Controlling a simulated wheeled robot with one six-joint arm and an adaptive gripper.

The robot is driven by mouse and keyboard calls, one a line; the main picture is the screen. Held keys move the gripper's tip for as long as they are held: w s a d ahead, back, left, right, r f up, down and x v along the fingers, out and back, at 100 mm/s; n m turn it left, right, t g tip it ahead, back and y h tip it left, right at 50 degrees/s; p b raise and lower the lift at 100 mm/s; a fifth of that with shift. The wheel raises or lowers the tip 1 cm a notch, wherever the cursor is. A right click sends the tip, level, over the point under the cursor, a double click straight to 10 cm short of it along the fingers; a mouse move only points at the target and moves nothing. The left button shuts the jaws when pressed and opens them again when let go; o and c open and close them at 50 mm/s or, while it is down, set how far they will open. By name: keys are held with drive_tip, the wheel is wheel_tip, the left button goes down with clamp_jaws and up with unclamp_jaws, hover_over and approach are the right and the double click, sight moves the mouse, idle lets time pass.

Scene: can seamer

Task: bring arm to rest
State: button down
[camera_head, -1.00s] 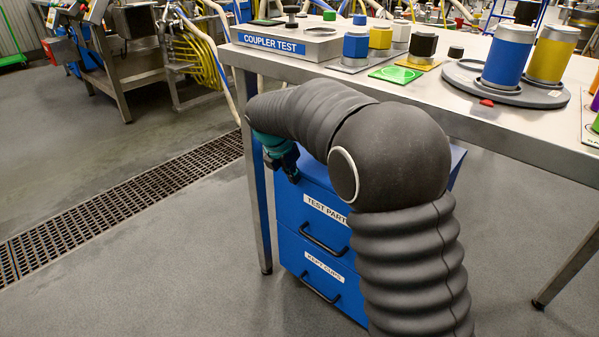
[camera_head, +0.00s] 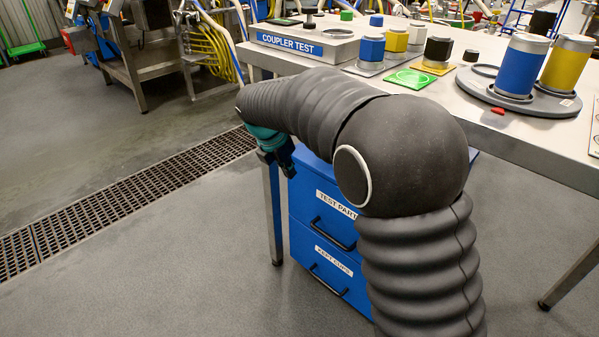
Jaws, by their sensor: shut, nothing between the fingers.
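My arm, covered in a dark ribbed sleeve, rises at the right of the body camera view, bends at a round elbow and reaches left. My gripper (camera_head: 283,163) hangs at its end, pointing down, with a teal wrist part above it. It is dark and small in the picture, shut, with nothing seen in it. It is in front of the table's left leg and beside the blue drawer cabinet (camera_head: 303,222), below the tabletop level in the picture. Whether it touches the cabinet cannot be told.
The steel table (camera_head: 540,150) holds the coupler test block (camera_head: 318,45), a green pad (camera_head: 415,79), several coloured blocks, and a grey round tray (camera_head: 477,88) with a blue can (camera_head: 517,66) and a yellow can (camera_head: 567,65). Open floor with a drain grate (camera_head: 120,190) lies left.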

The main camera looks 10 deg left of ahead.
wheel_tip(320, 180, up, 6)
drive_tip(key=s+f+m, duration=0.1)
drive_tip(key=m, duration=0.2)
drive_tip(key=s+d+f+m+g+y, duration=0.1)
drive_tip(key=s+d+f+m, duration=0.25)
drive_tip(key=s+m, duration=0.4)
drive_tip(key=s+d+r+m+t+p, duration=0.1)
drive_tip(key=s+d+r+m, duration=0.2)
drive_tip(key=s+d+m, duration=0.6)
drive_tip(key=s+d+r+m+t+y+p, duration=0.1)
drive_tip(key=s+d+r+m, duration=0.3)
drive_tip(key=s+d+m, duration=0.6)
drive_tip(key=s+d+t, duration=0.1)
drive_tip(key=s+d, duration=0.1)
drive_tip(key=d, duration=0.5)
drive_tip(key=shift+s+d+r+p, duration=0.15)
drive_tip(key=shift+s+d+p, duration=0.2)
